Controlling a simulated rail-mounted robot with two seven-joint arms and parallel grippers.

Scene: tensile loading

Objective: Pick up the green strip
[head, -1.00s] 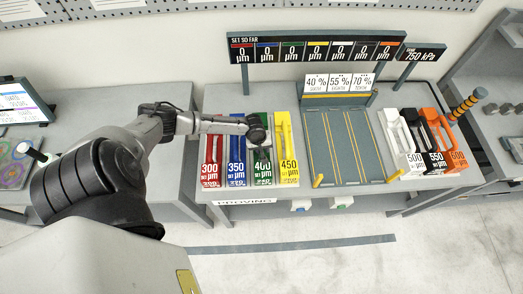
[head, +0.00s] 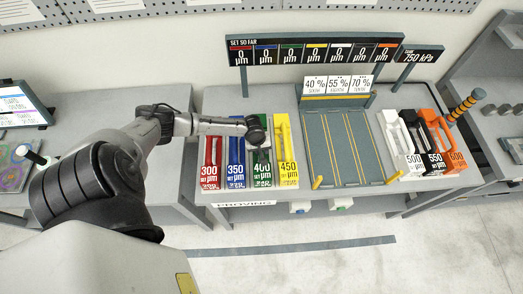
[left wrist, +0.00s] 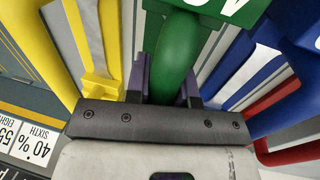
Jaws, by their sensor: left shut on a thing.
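The green strip (head: 262,170) marked 400 µm lies in its slot on the table between the blue strip (head: 236,165) and the yellow strip (head: 285,155). My left gripper (head: 259,143) is over its far half and hides part of it. In the left wrist view, the two dark purple fingers (left wrist: 165,82) stand on either side of the green strip's raised handle (left wrist: 175,50) and are shut on it. I cannot tell whether the strip is lifted off its slot. My right gripper is not in view.
A red strip (head: 212,165) lies left of the blue one. A grey board with yellow lines (head: 337,150) is to the right. White, black and orange handled blocks (head: 432,150) stand beyond it. A display panel (head: 315,52) rises behind, with percentage cards (head: 338,86) below it.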

